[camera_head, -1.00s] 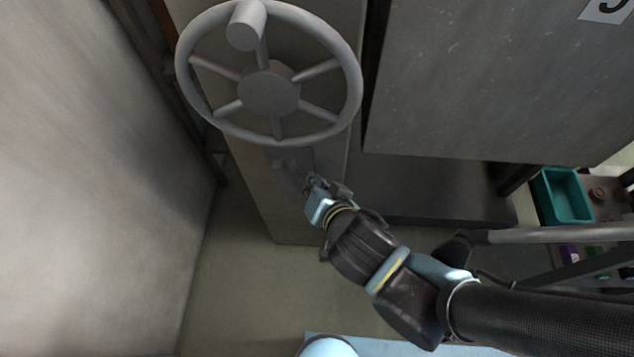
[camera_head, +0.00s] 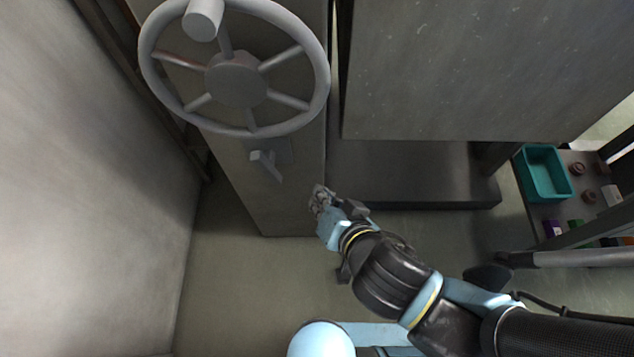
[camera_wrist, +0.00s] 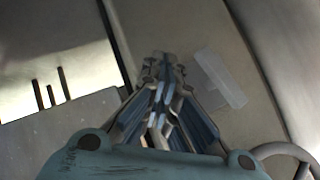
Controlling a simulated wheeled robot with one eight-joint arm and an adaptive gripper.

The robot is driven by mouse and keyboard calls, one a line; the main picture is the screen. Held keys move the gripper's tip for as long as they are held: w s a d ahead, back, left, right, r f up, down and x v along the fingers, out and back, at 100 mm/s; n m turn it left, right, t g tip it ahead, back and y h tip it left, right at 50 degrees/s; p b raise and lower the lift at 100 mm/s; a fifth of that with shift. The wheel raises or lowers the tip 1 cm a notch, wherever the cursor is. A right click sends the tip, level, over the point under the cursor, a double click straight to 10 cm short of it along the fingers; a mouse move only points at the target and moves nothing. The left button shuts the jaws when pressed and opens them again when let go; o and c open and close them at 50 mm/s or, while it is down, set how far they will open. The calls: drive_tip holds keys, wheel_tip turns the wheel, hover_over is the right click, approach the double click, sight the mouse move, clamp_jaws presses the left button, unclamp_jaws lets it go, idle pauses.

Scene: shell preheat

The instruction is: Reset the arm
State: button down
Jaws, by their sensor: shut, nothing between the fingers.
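My gripper (camera_head: 320,198) is shut and empty. In the head view it is below and to the right of a small lever (camera_head: 267,165) on the grey column, apart from it. In the wrist view the closed fingers (camera_wrist: 162,85) point at the grey panel, with the pale lever and its plate (camera_wrist: 218,80) just to their right. My arm comes in from the lower right and is bent at the wrist.
A large grey handwheel (camera_head: 236,80) with a knob stands above the lever. A big grey box (camera_head: 480,70) fills the upper right over a dark ledge (camera_head: 410,175). A teal bin (camera_head: 545,172) is at the right. A pale wall (camera_head: 80,200) is at the left. Floor is clear below the column.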

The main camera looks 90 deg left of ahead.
drive_tip(key=shift+w+d+r, duration=0.1)
drive_tip(key=shift+w+d, duration=0.2)
drive_tip(key=shift+w, duration=0.15)
